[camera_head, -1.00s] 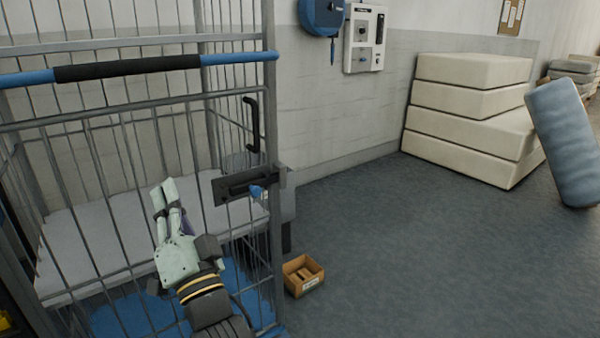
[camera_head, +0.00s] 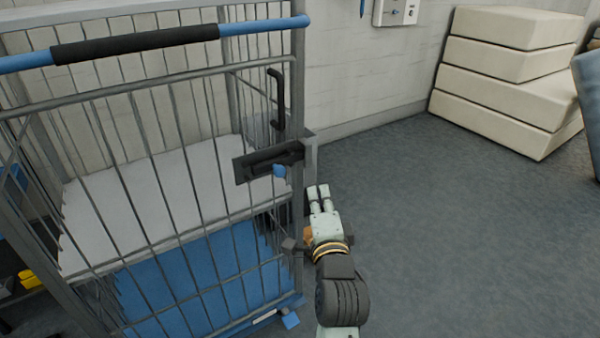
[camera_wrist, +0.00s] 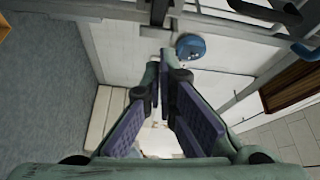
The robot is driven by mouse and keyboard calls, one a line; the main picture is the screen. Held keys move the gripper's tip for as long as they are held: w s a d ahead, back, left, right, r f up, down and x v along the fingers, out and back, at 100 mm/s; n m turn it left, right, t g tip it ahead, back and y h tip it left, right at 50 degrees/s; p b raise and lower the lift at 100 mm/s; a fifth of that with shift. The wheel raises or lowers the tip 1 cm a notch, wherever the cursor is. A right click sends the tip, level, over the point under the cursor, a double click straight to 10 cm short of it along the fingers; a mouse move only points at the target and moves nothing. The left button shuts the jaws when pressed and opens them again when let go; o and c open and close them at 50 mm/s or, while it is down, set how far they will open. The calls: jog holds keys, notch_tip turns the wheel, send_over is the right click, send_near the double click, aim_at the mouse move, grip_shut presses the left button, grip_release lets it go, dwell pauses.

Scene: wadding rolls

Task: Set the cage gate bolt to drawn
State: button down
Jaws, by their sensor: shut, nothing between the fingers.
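The cage gate (camera_head: 190,171) is a grey wire-bar frame with a blue and black push bar across its top. The bolt (camera_head: 268,160) is a dark plate with a bar on the gate's right edge, with a small blue knob (camera_head: 279,171) hanging below it. A black curved handle (camera_head: 275,95) stands above it. My gripper (camera_head: 318,188) is shut and empty, just right of the gate's edge post and a little below the bolt, apart from the knob. In the wrist view, my gripper's fingers (camera_wrist: 164,75) point up the picture, with purple pads. Cage bars cross the top there.
A white slab (camera_head: 95,205) and a blue base (camera_head: 190,275) lie in the cage. Cream foam blocks (camera_head: 510,75) stand at the back right. The grey floor right of the cage is clear.

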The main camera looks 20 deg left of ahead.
aim_at(284, 165)
jog(key=p+x, duration=0.1)
jog(key=x, duration=0.4)
jog(key=p+x, duration=0.1)
jog(key=x, duration=0.4)
jog(key=shift+w+a+r, duration=0.15)
jog(key=shift+r, duration=0.05)
jog(key=s+a, duration=0.1)
jog(key=s+a+f+p, duration=0.1)
jog(key=s, duration=0.1)
jog(key=shift+a, duration=0.35)
jog(key=shift+s, duration=0.1)
